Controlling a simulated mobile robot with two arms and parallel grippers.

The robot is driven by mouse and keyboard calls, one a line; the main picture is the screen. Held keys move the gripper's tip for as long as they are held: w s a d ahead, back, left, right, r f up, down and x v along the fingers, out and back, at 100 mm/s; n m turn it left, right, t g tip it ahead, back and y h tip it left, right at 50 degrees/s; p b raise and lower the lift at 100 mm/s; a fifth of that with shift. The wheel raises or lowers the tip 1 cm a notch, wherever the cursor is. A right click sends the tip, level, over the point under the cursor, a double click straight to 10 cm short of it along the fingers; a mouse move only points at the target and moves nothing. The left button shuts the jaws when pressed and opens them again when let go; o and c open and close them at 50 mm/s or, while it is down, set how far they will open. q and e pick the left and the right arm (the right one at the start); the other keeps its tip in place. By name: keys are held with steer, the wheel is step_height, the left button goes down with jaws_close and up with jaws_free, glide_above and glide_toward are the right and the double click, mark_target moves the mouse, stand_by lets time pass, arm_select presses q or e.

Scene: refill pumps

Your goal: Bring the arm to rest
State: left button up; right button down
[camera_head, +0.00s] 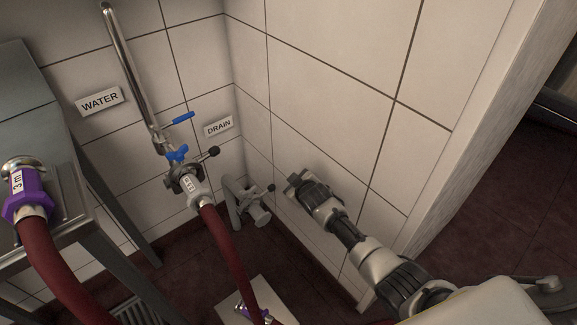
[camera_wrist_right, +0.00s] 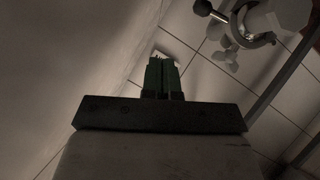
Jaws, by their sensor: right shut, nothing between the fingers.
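My right arm comes in from the lower right in the head view, in front of the tiled wall. Its gripper (camera_head: 295,179) points up and left, close to the wall. In the right wrist view the gripper (camera_wrist_right: 161,75) has its green fingers side by side, shut, with nothing between them. It is apart from the pipe fittings and the hose. My left arm and gripper do not show.
A steel water pipe with blue-handled valves (camera_head: 177,153) joins a red hose (camera_head: 229,252) left of my gripper. A drain fitting (camera_head: 254,210) is low in the corner. A purple-collared hose end (camera_head: 27,192) lies on a steel table (camera_head: 72,190). A wall edge stands at right.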

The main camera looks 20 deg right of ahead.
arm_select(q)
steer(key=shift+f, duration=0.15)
arm_select(e)
steer(key=shift+s, duration=0.1)
